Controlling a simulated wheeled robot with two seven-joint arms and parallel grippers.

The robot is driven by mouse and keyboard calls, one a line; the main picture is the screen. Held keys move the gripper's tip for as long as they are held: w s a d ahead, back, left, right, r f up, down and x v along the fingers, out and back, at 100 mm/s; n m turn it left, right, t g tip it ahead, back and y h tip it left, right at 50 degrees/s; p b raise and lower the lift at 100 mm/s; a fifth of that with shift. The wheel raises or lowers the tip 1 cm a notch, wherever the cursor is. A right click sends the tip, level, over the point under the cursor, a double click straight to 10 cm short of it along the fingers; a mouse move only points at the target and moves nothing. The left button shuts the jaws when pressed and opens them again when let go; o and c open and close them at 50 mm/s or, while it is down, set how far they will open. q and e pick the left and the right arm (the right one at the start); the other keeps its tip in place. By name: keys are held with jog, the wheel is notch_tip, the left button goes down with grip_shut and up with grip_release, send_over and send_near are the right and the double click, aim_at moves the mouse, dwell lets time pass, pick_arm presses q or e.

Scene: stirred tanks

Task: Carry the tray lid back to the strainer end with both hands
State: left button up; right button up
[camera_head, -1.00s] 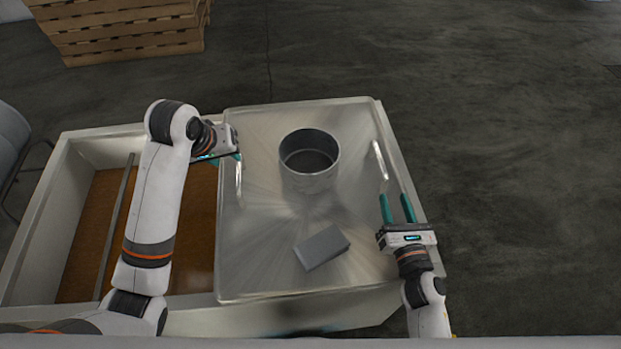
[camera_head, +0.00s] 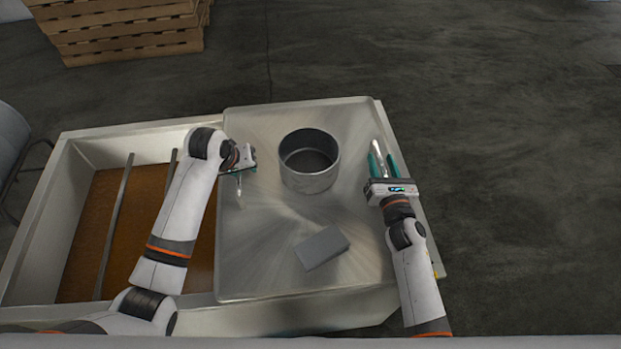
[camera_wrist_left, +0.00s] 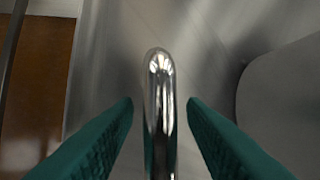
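The metal tray lid (camera_head: 262,270) lies flat over the right part of a tank. It has a bar handle near its left edge and another near its right edge. My left gripper (camera_head: 240,171) is at the left handle (camera_head: 239,192). In the left wrist view, that handle (camera_wrist_left: 159,95) stands between two open green fingers, with gaps on both sides. My right gripper (camera_head: 384,163) is open at the right handle (camera_head: 376,148), with its fingers on either side of it. I cannot tell whether they touch it. No strainer can be made out.
A round metal pot (camera_head: 311,182) and a grey block (camera_head: 322,248) rest on the lid. The open left part of the tank (camera_head: 35,225) shows a brown content and thin crossbars. Wooden crates (camera_head: 125,30) stand far back left. The floor at right is clear.

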pick_arm(q)
grip_shut()
pick_arm(e)
grip_shut()
dwell(1.0)
pick_arm(q)
jog(key=shift+w+r, duration=0.1)
jog(key=shift+r, duration=0.2)
pick_arm(e)
jog(key=shift+w+r, duration=0.1)
jog(key=shift+r, duration=0.15)
